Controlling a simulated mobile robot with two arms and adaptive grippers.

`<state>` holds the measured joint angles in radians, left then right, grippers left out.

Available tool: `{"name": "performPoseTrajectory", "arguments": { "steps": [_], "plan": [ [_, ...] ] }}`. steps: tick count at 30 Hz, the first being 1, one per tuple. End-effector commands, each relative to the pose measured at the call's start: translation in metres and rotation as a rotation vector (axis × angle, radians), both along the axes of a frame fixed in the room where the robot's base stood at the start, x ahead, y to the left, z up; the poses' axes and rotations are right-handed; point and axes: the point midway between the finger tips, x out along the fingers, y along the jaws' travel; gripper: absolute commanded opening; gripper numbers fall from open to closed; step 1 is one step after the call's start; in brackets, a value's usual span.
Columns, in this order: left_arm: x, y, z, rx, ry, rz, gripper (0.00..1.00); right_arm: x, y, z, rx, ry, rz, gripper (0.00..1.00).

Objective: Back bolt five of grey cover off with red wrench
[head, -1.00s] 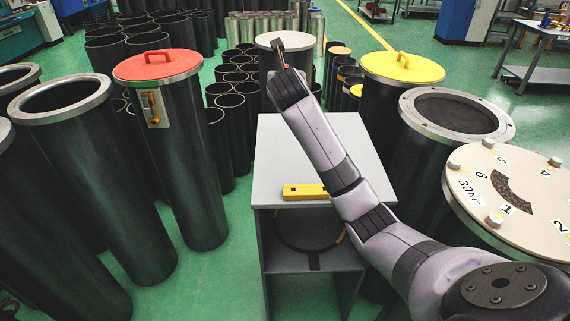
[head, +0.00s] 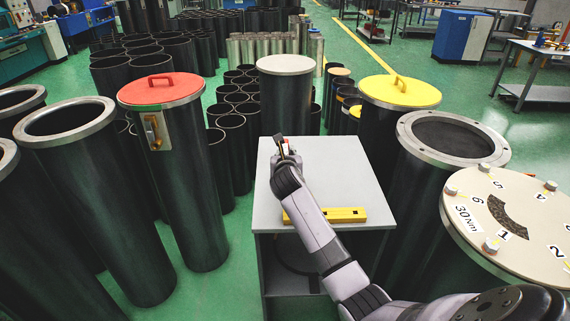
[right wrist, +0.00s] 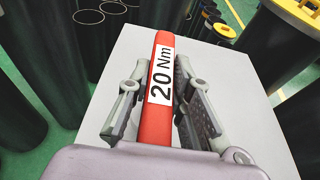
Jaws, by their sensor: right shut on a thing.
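My right gripper (head: 284,152) is above the grey table in the head view. In the right wrist view my right gripper (right wrist: 153,105) is shut on the red wrench (right wrist: 153,125), a red bar with a white "20 Nm" label, between its two fingers. The wrench's far end points away over the table; its other end is hidden by the gripper. The pale grey-beige cover (head: 467,212) is on a cylinder at the right, with numbered bolts and a "30 Nm" label. Bolt five (head: 484,167) sits beside the number 5 at its far rim. My left gripper is out of view.
A yellow bar-shaped tool (head: 343,215) lies on the grey table (head: 345,165). A red-lidded cylinder (head: 180,180) stands left, a yellow-lidded one (head: 398,93) and an open flanged one (head: 415,137) stand right. Several black tubes crowd behind.

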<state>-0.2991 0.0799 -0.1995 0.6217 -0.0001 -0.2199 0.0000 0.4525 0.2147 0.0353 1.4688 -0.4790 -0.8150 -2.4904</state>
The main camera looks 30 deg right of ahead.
Motion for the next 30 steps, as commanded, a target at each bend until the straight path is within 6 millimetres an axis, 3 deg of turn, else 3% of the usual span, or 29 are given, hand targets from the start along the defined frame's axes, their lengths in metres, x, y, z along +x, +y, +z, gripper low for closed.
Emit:
{"name": "performPoseTrajectory", "arguments": {
  "steps": [8, 19, 20, 30],
  "plan": [
    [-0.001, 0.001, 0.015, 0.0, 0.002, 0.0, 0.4, 0.0, 0.001, -0.033, 0.001, 0.002, 0.001, 0.0],
    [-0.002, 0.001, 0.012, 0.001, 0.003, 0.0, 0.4, 0.0, 0.0, -0.039, 0.0, 0.0, 0.002, 0.0],
    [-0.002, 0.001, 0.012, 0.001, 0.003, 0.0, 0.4, 0.0, 0.0, -0.041, 0.0, 0.002, 0.001, 0.2],
    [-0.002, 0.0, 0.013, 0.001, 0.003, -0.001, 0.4, 0.0, 0.001, -0.04, 0.002, 0.002, 0.001, 0.4]
  ]
}}
